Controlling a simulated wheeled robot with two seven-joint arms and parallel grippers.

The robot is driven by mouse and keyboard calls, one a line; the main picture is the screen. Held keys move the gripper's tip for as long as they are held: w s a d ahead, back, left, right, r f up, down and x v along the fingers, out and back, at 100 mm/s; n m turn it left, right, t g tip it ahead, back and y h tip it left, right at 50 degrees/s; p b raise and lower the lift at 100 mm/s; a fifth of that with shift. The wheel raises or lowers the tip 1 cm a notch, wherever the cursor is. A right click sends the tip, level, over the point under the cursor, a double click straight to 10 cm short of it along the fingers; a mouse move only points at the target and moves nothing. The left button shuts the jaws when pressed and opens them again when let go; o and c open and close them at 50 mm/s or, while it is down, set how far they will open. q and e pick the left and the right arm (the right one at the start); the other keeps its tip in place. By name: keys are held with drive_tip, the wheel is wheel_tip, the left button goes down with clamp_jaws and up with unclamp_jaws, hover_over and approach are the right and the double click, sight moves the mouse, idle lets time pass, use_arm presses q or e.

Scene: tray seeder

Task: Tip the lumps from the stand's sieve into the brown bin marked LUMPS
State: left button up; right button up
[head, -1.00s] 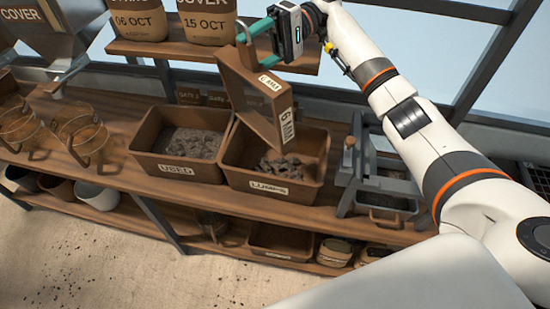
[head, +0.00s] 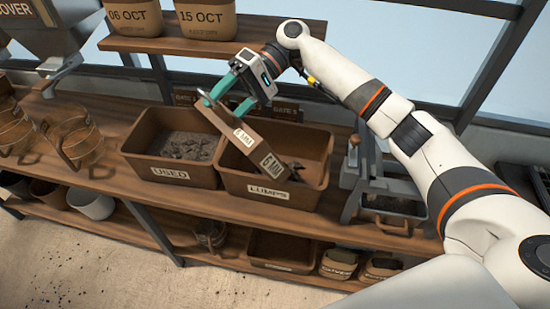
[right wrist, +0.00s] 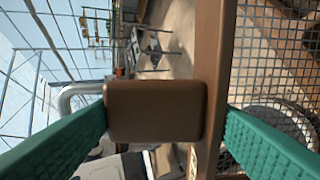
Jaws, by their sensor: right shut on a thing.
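My right gripper (head: 231,91) is shut on the brown handle of the sieve, which also shows between the green fingers in the right wrist view (right wrist: 155,110). The sieve (head: 243,134), a brown frame labelled 6 MM, hangs steeply tilted over the left part of the brown LUMPS bin (head: 268,193), its lower end close to the bin's opening. Its mesh (right wrist: 270,70) looks bare where the right wrist view shows it. Dark lumps (head: 294,170) show in the LUMPS bin beside the sieve's lower end; the sieve hides some of the bin's inside. My left gripper is not in view.
A grey stand (head: 352,190) is close on the right. A shelf with bags (head: 207,19) is above and behind. Wire-framed brown containers (head: 77,141) stand at left.

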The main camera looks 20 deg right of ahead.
drive_tip(key=s+a+f+t+h+p, duration=0.2)
drive_tip(key=a+f+h, duration=0.4)
drive_tip(key=a+f, duration=0.3)
drive_tip(key=s+a+f+t+h+p, duration=0.2)
drive_tip(key=s+a+f+h+p, duration=0.2)
drive_tip(key=a+f, duration=0.5)
drive_tip(key=shift+s+a+f+h+p, duration=0.15)
drive_tip(key=shift+a+h+p, duration=0.45)
drive_tip(key=shift+h+p, duration=0.45)
